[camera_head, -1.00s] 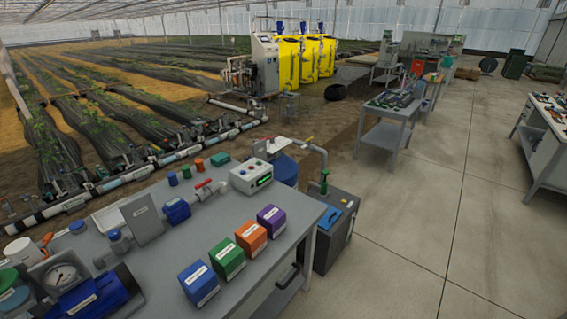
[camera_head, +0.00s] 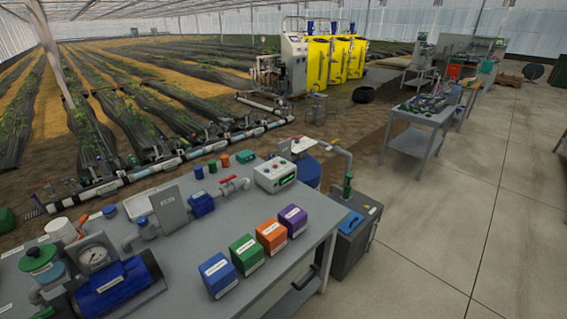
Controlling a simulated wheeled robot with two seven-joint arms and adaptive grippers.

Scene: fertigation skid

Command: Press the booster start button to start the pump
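A blue pump motor (camera_head: 118,286) lies on the near left of the grey workbench (camera_head: 190,262), with a round pressure gauge (camera_head: 96,256) beside it. A light control box (camera_head: 274,174) with a small green display and small coloured spots on top stands at the bench's far side. Neither of my grippers is in view.
Blue (camera_head: 217,275), green (camera_head: 246,254), orange (camera_head: 271,236) and purple (camera_head: 293,220) boxes line the bench's right side. The concrete floor (camera_head: 440,240) at right is mostly clear.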

